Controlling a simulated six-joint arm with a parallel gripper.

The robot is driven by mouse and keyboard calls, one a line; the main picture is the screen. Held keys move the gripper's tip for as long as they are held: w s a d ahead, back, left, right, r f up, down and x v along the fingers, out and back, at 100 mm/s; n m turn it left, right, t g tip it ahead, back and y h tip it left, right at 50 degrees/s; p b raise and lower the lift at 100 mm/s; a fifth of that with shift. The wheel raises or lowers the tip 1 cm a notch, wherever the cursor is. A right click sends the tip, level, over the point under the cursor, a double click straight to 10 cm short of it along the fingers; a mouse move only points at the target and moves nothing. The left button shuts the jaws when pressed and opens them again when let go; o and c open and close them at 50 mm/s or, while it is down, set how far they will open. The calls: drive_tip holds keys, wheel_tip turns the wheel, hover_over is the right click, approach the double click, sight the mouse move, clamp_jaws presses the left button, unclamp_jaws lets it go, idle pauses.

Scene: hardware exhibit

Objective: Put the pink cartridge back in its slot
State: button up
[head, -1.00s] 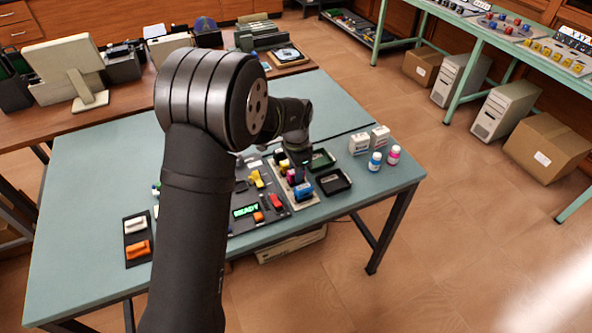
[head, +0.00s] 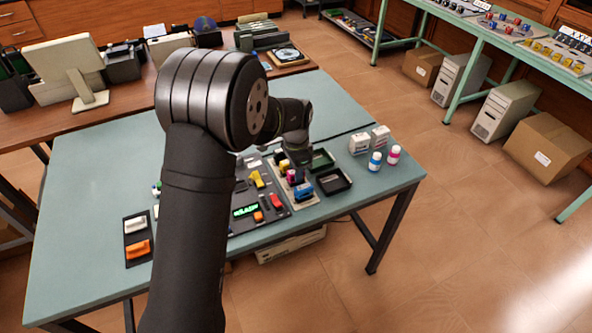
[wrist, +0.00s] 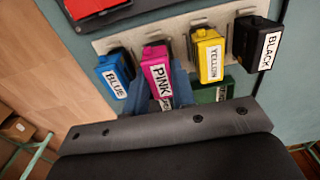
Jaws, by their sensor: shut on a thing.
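The pink cartridge (wrist: 156,68) shows in the wrist view with its label facing me. It stands in the row on the light slot plate (wrist: 128,38), between the blue cartridge (wrist: 113,72) and the yellow cartridge (wrist: 208,55). The black cartridge (wrist: 254,43) stands at the right end. My gripper (wrist: 163,92) is shut on the pink cartridge, with its blue-grey jaws around the lower label end. I cannot tell how deep the cartridge sits in its slot. In the head view my gripper (head: 298,168) is over the slot plate, largely hidden by my wrist.
Small bottles (head: 375,161) and white boxes (head: 360,143) stand farther right. The table's front is mostly clear.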

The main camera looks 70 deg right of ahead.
drive_tip(key=shift+f, duration=0.55)
idle(0.4)
drive_tip(key=o, duration=1.3)
drive_tip(key=shift+r, duration=3.75)
drive_tip(key=shift+f, duration=2.4)
